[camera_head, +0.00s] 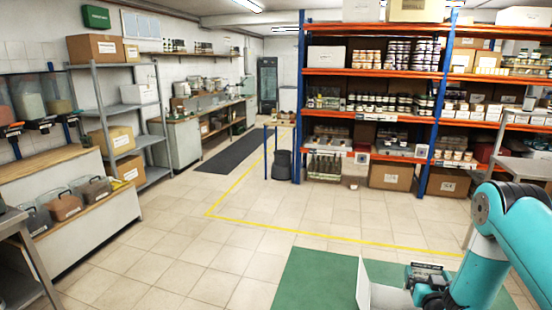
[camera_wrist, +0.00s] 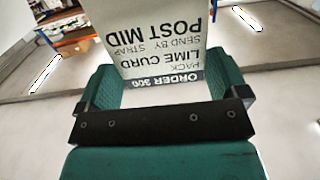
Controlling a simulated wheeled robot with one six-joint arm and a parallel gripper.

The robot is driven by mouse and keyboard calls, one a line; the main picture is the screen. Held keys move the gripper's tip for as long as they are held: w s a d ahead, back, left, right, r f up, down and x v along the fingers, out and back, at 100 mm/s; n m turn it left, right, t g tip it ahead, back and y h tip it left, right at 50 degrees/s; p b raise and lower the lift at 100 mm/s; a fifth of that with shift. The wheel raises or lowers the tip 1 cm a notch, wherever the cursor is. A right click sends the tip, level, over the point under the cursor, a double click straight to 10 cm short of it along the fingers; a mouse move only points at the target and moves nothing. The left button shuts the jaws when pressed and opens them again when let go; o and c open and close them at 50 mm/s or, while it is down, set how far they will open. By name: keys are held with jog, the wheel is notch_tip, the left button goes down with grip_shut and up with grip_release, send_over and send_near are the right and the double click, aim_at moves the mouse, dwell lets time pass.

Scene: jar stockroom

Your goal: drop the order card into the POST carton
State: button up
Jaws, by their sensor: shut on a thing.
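My gripper (camera_wrist: 163,84) is shut on the order card (camera_wrist: 160,40), which stands out between its teal fingers in the wrist view. The card is pale with dark print, upside down there, reading ORDER 300, PACK LIME CURD, SEND BY STRAP, POST MID. In the head view my gripper (camera_head: 428,276) is at the lower right, above the green floor mat. A white upright panel (camera_head: 363,286) shows left of it; I cannot tell whether it is the card. No carton marked POST can be made out; carton labels are too small to read.
An orange and blue rack (camera_head: 400,72) holds jars, bottles and cartons (camera_head: 391,176). A grey shelf (camera_head: 112,66) with cartons and a bench (camera_head: 62,160) stand at left. A metal table (camera_head: 525,166) is at right.

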notch_tip(320, 180, down, 4)
jog(key=shift+a+r+b, duration=0.1)
jog(key=shift+b, duration=0.8)
jog(key=o, duration=0.6)
jog(key=shift+c, duration=0.2)
